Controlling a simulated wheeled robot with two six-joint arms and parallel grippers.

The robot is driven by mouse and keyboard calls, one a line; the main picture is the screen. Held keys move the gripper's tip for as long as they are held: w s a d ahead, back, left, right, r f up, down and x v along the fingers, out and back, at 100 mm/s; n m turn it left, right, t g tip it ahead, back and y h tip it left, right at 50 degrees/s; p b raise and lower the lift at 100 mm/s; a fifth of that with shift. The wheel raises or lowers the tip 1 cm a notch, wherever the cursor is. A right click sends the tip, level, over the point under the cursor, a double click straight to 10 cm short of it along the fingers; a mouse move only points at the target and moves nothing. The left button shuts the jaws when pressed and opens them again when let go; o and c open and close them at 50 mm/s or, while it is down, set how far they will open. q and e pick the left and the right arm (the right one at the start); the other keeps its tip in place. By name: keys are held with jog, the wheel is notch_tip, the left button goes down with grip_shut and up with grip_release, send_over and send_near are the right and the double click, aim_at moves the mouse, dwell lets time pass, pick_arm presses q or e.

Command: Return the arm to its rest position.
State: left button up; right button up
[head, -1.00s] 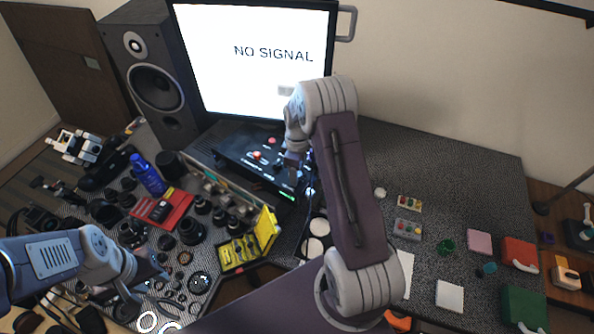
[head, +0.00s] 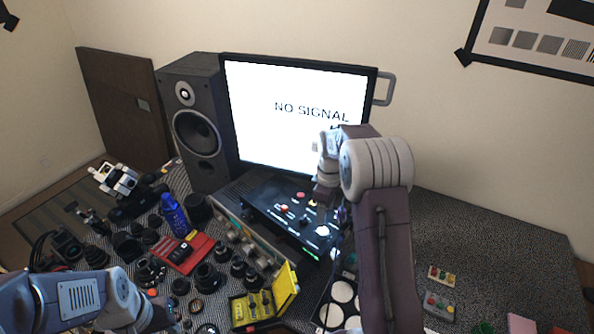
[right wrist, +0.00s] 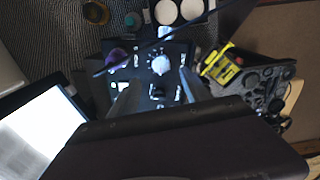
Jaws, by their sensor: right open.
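My right arm reaches in from the lower right in the head view and bends down at the wrist. My right gripper (head: 327,203) is over the right part of a black control box (head: 278,208), in front of the monitor. In the right wrist view its two fingers (right wrist: 157,92) are apart, with nothing held between them. A pale round knob (right wrist: 161,65) on the box panel shows just beyond the fingertips; I cannot tell the height gap. My left arm is at the lower left; its gripper (head: 160,316) is partly cut off and its jaws are unclear.
The lit monitor (head: 290,130) reads "NO SIGNAL". A speaker (head: 195,125) stands left of it. Many dark lens parts, a red tray (head: 193,257) and a yellow case (head: 285,290) crowd the left table. The table at the right (head: 480,240) has free room.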

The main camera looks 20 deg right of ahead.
jog(key=shift+a, duration=0.1)
jog(key=s+a+r+b, duration=0.1)
jog(key=s+a+b, duration=0.2)
jog(key=s+a, duration=0.4)
jog(key=s+a+f+m, duration=0.2)
jog(key=s+f+m, duration=0.1)
jog(key=s+m, duration=0.1)
jog(key=s+a+f+m+t+b, duration=0.1)
jog(key=s+a+f+m, duration=0.1)
jog(key=s+m, duration=0.3)
jog(key=shift+s+f, duration=0.5)
jog(key=shift+s, duration=0.6)
jog(key=shift+s, duration=0.15)
jog(key=shift+a, duration=0.1)
